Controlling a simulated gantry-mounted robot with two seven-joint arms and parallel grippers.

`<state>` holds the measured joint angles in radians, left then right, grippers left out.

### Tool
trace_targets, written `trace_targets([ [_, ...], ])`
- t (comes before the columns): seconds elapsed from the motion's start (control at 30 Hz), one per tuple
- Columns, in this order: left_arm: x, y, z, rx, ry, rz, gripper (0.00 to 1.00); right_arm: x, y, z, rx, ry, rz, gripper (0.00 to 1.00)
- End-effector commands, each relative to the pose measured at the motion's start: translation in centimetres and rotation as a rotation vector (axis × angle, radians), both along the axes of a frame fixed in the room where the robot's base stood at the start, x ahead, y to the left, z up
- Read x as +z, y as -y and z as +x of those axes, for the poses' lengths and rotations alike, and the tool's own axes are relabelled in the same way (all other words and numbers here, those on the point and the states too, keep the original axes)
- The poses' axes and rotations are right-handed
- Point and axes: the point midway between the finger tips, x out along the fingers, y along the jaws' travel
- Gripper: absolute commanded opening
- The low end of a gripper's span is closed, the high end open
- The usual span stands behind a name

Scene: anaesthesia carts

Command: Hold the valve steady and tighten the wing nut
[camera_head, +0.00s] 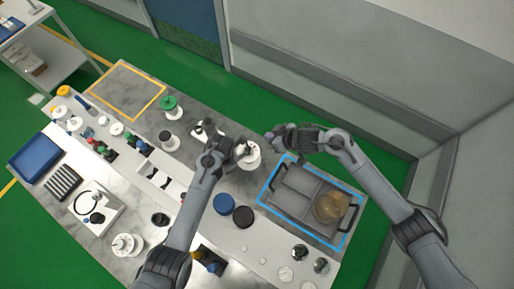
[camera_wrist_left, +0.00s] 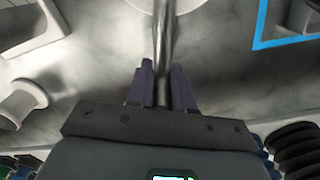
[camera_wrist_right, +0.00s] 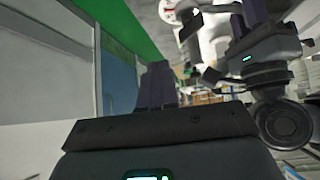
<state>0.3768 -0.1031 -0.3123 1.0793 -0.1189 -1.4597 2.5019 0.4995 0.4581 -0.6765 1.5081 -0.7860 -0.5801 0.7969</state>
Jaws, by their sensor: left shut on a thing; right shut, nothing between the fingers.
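The valve (camera_head: 247,154) looks like a white round body with a darker top, standing on the counter right of centre. My left gripper (camera_head: 228,146) is beside it, shut on its grey metal stem. In the left wrist view the stem (camera_wrist_left: 162,40) runs up between the fingers (camera_wrist_left: 162,75) to a white part at the top edge. My right gripper (camera_head: 277,132) is shut and empty, up and to the right of the valve, apart from it. Its fingers (camera_wrist_right: 157,80) show in the right wrist view with nothing between them. I cannot make out the wing nut.
A grey divided tray (camera_head: 297,179) with dark handles and an amber round object (camera_head: 330,207) sits inside a blue outline at right. Blue (camera_head: 223,203) and black (camera_head: 243,216) round pieces stand in front. A yellow-outlined area (camera_head: 126,91) at the far left is clear.

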Motion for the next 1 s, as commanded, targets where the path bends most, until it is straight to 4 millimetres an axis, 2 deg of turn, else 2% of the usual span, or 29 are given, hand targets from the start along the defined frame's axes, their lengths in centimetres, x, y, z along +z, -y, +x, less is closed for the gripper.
trace_targets([
  [0.2, 0.0, 0.0, 0.0, -0.001, 0.0, -0.001, 0.0, 0.6, 2.4, -1.6, -0.183, -0.245, 0.148, 0.0],
  [0.5, 0.0, 0.0, 0.0, -0.001, 0.0, -0.001, 0.0, 1.0, 3.9, -3.1, -0.321, -0.426, 0.231, 0.0],
  [0.77, 0.0, 0.0, 0.0, -0.001, 0.0, -0.001, 0.0, -0.7, 2.9, -2.7, -0.339, -0.451, 0.243, 0.0],
  [1.0, 0.0, 0.0, 0.0, -0.001, 0.0, -0.001, 0.0, -4.1, 0.6, -1.4, -0.339, -0.45, 0.242, 0.0],
])
